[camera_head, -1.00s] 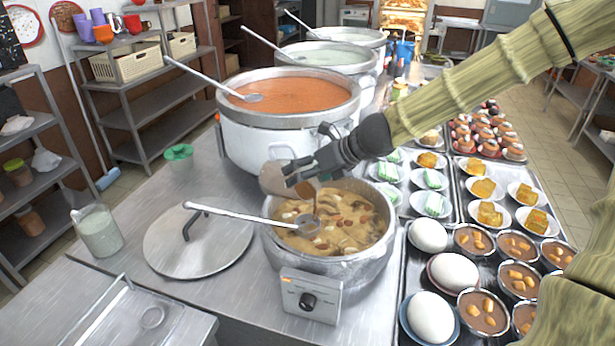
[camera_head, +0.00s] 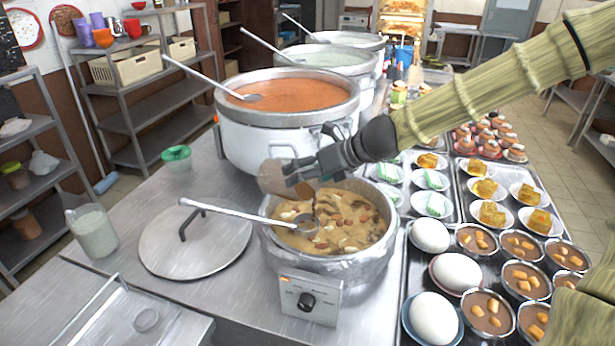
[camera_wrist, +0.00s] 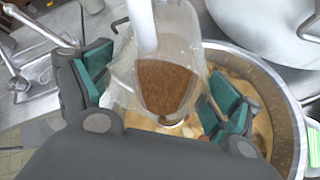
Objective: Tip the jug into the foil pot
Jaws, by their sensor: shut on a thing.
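The clear jug (camera_head: 275,179) is in my gripper (camera_head: 298,180), tilted over the near pot's left back rim. In the wrist view, the jug (camera_wrist: 168,68) sits between the teal-padded fingers and holds brown contents. A thin brown streak shows below its mouth in the head view, above the stew. The foil pot (camera_head: 365,262) is the near silvery, crinkled pot, filled with pale brown stew with nuts and chunks; its rim also shows in the wrist view (camera_wrist: 291,112). My gripper partly hides the jug in the head view.
A ladle (camera_head: 235,215) lies across the foil pot's left rim. A lid (camera_head: 195,243) lies to the left, with a glass pitcher (camera_head: 95,232) beyond it. A large pot of orange soup (camera_head: 290,130) stands close behind. Trays of eggs and bowls (camera_head: 405,262) fill the right side.

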